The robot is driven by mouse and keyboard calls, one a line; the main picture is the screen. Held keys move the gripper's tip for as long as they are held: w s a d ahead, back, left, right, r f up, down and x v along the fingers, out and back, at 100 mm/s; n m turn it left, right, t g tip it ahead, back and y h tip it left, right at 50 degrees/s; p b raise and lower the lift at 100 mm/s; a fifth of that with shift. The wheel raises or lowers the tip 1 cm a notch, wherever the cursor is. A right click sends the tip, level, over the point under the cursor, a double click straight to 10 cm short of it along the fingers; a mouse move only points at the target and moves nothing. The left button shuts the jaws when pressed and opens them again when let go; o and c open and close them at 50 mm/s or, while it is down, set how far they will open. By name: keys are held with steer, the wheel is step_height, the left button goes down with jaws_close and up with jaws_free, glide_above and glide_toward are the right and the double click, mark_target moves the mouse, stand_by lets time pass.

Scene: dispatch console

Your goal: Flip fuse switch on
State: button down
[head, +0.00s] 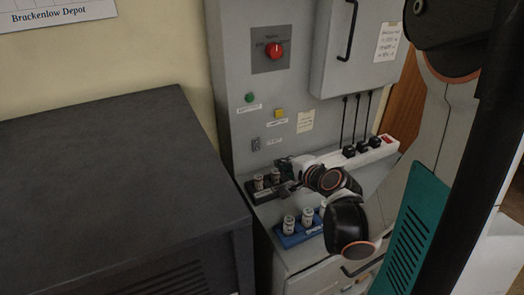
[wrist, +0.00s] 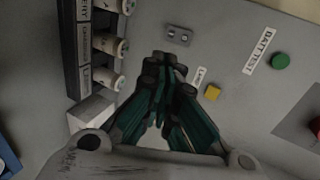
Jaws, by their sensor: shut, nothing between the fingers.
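A small grey switch plate (head: 256,144) sits low on the upright panel, below the green button, with a white label to its right. It also shows at the top of the wrist view (wrist: 178,35), with two round spots on its face; which way its lever is set is too small to tell. My gripper (head: 284,164) is below and to the right of the plate in the head view. In the wrist view my gripper (wrist: 162,68) has its dark fingertips together and empty, just below the plate in the picture. Contact with the panel cannot be told.
A black fuse holder (head: 250,188) with several pale fuses stands on the ledge beside my gripper. A blue holder (head: 289,241) with fuses is nearer. The panel carries a green button (head: 250,98), yellow button (head: 279,113) and red knob (head: 273,50). A dark cabinet (head: 110,190) fills the left.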

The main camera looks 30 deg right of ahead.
steer(key=shift+w, duration=0.1)
steer(key=b, duration=0.3)
glide_toward(260, 145)
steer(key=shift+s+f+x, duration=0.1)
steer(key=shift+f+x, duration=0.15)
steer(key=shift+x, duration=0.9)
steer(key=shift+s+f+x, duration=0.15)
steer(key=shift+f+x, duration=0.1)
steer(key=shift+x, duration=0.9)
steer(key=shift+s+f+x, duration=0.1)
steer(key=shift+f+x, duration=0.2)
steer(key=shift+x, duration=0.85)
steer(key=shift+w+f, duration=0.1)
steer(key=shift+w+f+b, duration=0.1)
steer(key=shift+w+b, duration=0.2)
steer(key=shift+b, duration=0.2)
steer(key=shift+r, duration=0.2)
steer(key=shift+r+p, duration=0.55)
steer(key=shift+r, duration=0.1)
steer(key=shift+s, duration=0.15)
